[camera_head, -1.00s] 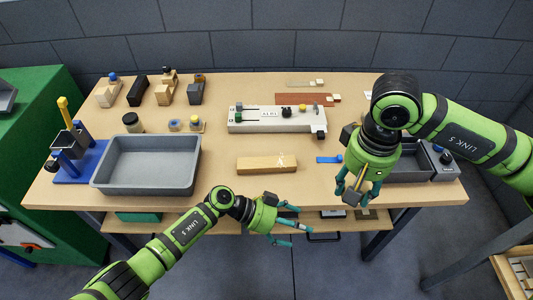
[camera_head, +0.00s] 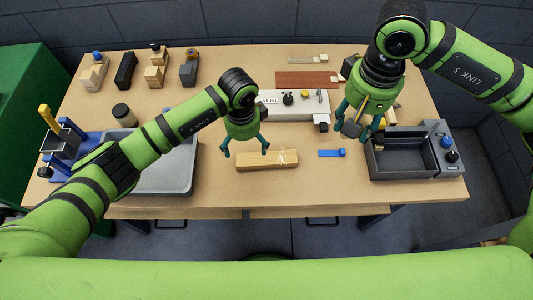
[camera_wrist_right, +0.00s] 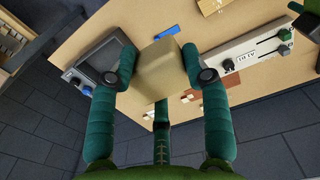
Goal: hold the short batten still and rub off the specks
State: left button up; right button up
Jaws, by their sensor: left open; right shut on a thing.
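The short batten (camera_head: 258,161) is a plain wooden bar lying on the bench, with pale specks (camera_head: 282,156) on its right part. My left gripper (camera_head: 246,150) is open and points down over the batten's left part. Its fingers are spread; I cannot tell whether they touch the wood. My right gripper (camera_head: 357,128) is raised above the bench, right of the batten. It is shut on a block, which shows as a beige block (camera_wrist_right: 160,68) in the right wrist view. The batten's end shows at the top edge there (camera_wrist_right: 211,5).
A blue strip (camera_head: 329,153) lies just right of the batten. A grey tray (camera_head: 172,178) is on the left, partly behind my left arm. A dark grey bin (camera_head: 403,158) is on the right. A white fixture (camera_head: 300,107) stands behind the batten.

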aim_at(248, 162)
pick_arm(q)
notch_tip(248, 162, down, 12)
jog(key=b, duration=0.9)
jog(key=shift+r, duration=0.1)
jog(key=c, duration=0.7)
jog(key=o, duration=0.7)
jog(key=c, duration=0.7)
